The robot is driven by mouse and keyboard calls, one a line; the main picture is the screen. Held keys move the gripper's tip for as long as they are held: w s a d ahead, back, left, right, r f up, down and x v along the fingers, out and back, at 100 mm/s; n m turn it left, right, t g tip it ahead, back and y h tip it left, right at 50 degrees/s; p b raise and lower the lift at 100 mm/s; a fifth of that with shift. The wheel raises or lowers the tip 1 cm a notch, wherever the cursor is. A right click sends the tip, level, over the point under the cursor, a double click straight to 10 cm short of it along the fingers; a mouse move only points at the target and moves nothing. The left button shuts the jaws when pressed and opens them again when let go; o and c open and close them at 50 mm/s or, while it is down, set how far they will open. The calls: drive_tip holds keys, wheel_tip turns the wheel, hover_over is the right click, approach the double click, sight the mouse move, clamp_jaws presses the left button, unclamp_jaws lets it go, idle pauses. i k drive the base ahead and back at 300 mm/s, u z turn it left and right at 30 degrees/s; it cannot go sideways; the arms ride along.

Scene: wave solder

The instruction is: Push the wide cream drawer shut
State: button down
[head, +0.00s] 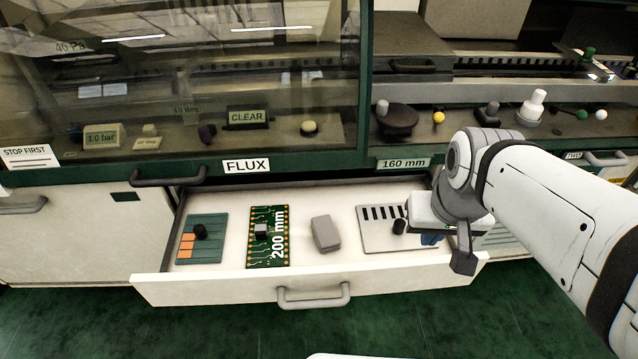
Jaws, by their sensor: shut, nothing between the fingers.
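The wide cream drawer (205,291) stands pulled out below the FLUX cabinet, with its front panel low in the head view. A pale bar handle (313,297) is at the middle of its front. Inside lie a teal card, a green circuit board marked 200 mm, a grey block and a slotted grey plate. My gripper (463,263) reaches in from the right, shut and empty, with its dark tip overlapping the right end of the drawer front. I cannot tell whether it touches. My gripper and wrist hide the drawer's right rear corner.
A glass hood (190,70) with a dark handle (168,177) is above the drawer. Knobs and small parts stand on the ledge (470,128) at the right. The green floor (120,325) in front is clear.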

sight(347, 272)
drive_tip(key=u, duration=0.35)
drive_tip(key=k, duration=0.6)
drive_tip(key=u, duration=0.55)
